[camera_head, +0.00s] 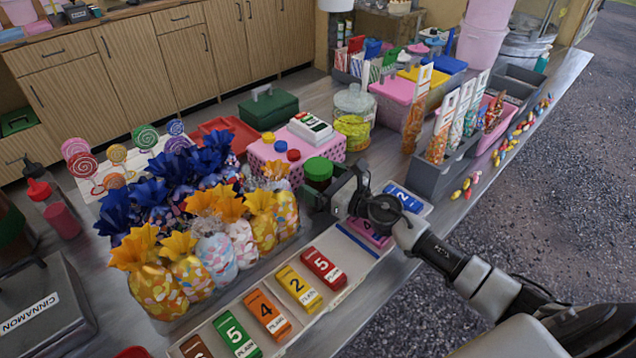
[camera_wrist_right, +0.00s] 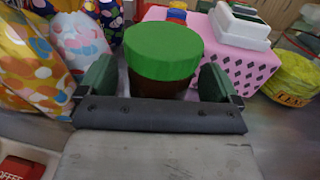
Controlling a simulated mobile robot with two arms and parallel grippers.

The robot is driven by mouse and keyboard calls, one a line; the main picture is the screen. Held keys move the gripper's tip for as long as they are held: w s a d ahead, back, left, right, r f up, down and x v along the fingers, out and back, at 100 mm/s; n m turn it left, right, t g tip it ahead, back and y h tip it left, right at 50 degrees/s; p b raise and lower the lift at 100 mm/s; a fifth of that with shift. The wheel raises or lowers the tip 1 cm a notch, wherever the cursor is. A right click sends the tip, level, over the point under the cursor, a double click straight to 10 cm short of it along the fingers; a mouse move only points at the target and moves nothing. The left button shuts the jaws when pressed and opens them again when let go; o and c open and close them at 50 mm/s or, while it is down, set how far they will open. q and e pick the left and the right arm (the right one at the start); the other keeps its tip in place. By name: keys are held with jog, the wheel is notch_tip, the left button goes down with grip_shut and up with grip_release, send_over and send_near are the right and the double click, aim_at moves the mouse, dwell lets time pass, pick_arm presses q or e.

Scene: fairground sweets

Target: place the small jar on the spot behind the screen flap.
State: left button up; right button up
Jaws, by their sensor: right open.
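The small jar, brown with a green lid (camera_head: 318,169), stands upright on the counter beside the pink patterned box. It also shows in the right wrist view (camera_wrist_right: 163,55). My right gripper (camera_head: 328,194) is at the jar, coming from the right. In the right wrist view its two dark green fingers (camera_wrist_right: 155,82) stand on either side of the jar, open, with a small gap seen at the right. The jar's lower part is hidden by the gripper. I cannot clearly make out a screen flap or a marked spot. My left gripper is not in view.
Bagged sweets (camera_head: 217,258) with bright ties crowd the left of the jar. The pink box (camera_head: 262,156) with a white device (camera_head: 311,129) on top stands behind. A tray of numbered bars (camera_head: 341,298) lies in front. A glass jar (camera_head: 354,112) stands further back.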

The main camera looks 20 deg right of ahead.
jog(key=shift+w+a, duration=0.25)
jog(key=shift+w, duration=0.2)
jog(key=shift+s+d, duration=0.1)
jog(key=c, duration=1.2)
jog(key=shift+r, duration=0.1)
jog(key=shift+c, duration=0.7)
